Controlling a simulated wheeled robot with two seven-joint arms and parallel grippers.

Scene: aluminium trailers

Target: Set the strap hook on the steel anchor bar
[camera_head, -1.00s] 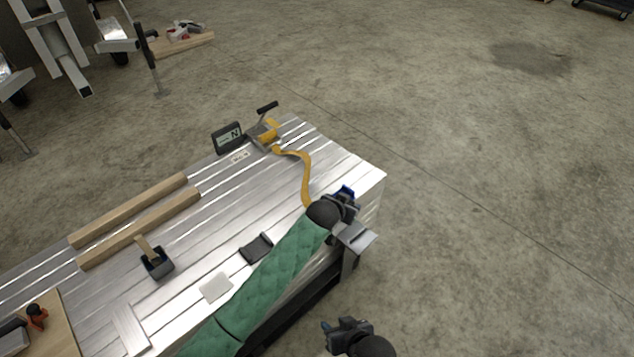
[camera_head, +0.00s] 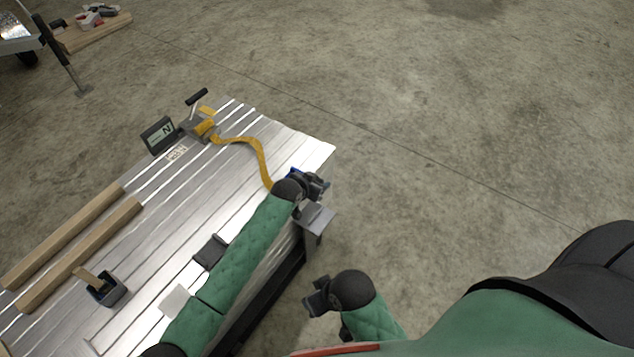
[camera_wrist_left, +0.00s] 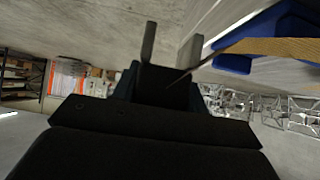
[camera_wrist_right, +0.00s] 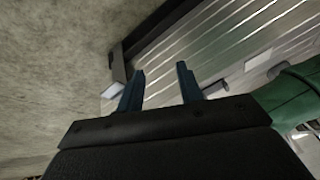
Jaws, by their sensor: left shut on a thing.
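My left gripper (camera_head: 318,184) is at the near right corner of the aluminium bed, shut on the end of the yellow strap (camera_head: 262,160). A blue piece (camera_wrist_left: 235,62) at the strap's end shows beside its fingers in the left wrist view; the hook's shape is not clear. A steel bracket (camera_head: 316,217) stands out from the bed's edge just below this gripper. I cannot make out a separate anchor bar or any contact with it. My right gripper (camera_head: 315,297) is open and empty, away from the bed's edge; its parted fingers show in the right wrist view (camera_wrist_right: 160,88).
A ratchet (camera_head: 203,128) and a small display (camera_head: 159,135) stand at the bed's far side. Wooden bars (camera_head: 65,235), a dark cup (camera_head: 106,290), a black pad (camera_head: 210,251) and a white pad (camera_head: 176,301) lie on the bed. The floor to the right is clear.

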